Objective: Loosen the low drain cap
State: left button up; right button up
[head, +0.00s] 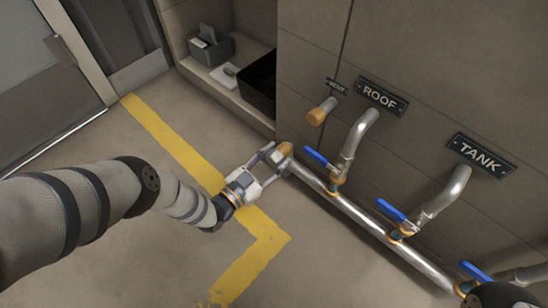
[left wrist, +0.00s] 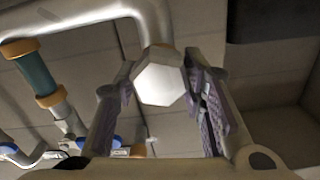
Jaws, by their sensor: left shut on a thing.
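The low drain cap (head: 285,149) is a brass-coloured cap at the left end of the horizontal steel pipe, low by the wall. In the left wrist view its pale hexagonal face (left wrist: 161,84) points at the camera. My left gripper (head: 276,157) reaches it from the floor side in the head view. Its two fingers (left wrist: 160,100) stand on either side of the cap and are shut on it. Part of the cap is hidden behind the fingers in the head view. My right gripper is not in view.
Blue-handled valves (head: 318,158) sit along the pipe (head: 350,208), below the ROOF (head: 380,97) and TANK (head: 480,155) signs. Another brass-capped stub (head: 317,116) juts from the wall above. A shelf niche (head: 215,82) stands behind. The floor with the yellow line (head: 175,145) is clear.

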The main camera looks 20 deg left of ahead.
pick_arm(q)
jog(key=n, duration=1.1)
jog(key=shift+a+n, duration=0.1)
jog(key=shift+n, duration=0.3)
jog(key=n, duration=0.6)
jog(key=shift+f, duration=0.15)
jog(key=n, duration=0.5)
jog(key=shift+n, duration=0.3)
jog(key=o, duration=1.2)
jog(key=shift+c, duration=0.2)
